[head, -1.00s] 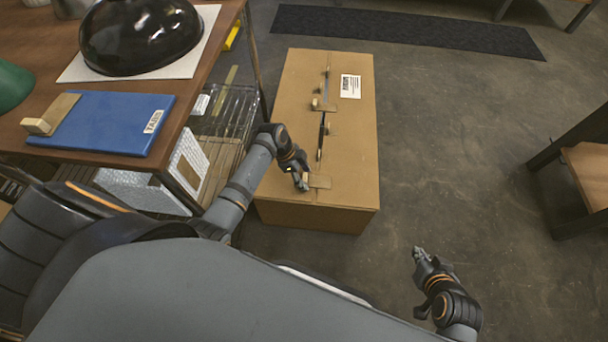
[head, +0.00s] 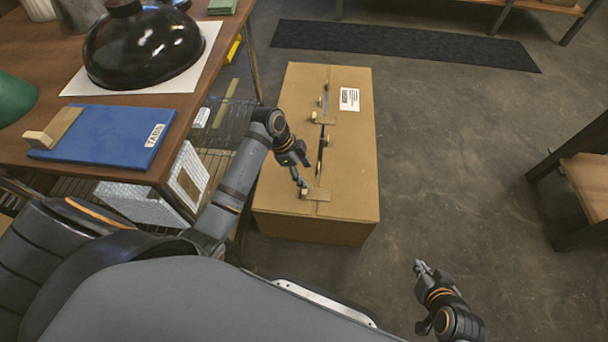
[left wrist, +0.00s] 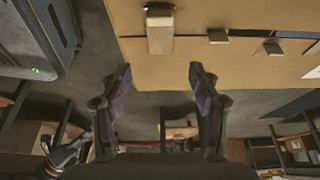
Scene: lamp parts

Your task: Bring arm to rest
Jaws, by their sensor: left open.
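My left gripper (head: 299,178) is over the near end of the closed cardboard box (head: 349,160), close to a small wooden block and tab (head: 318,194) on its top. In the left wrist view, its two dark fingers (left wrist: 160,78) stand wide apart with nothing between them. The box (left wrist: 235,62) fills the upper part of that view, beyond the fingertips. My right gripper (head: 422,267) is over bare floor at the lower right, small in the picture. Its fingers look close together, but I cannot tell whether they are shut.
A wooden table (head: 56,87) at the left holds a black dome shade (head: 143,50), a blue board (head: 100,140) and a green shade (head: 14,98). A wire shelf is below it. A bench (head: 590,185) stands at the right. The floor (head: 455,150) between box and bench is clear.

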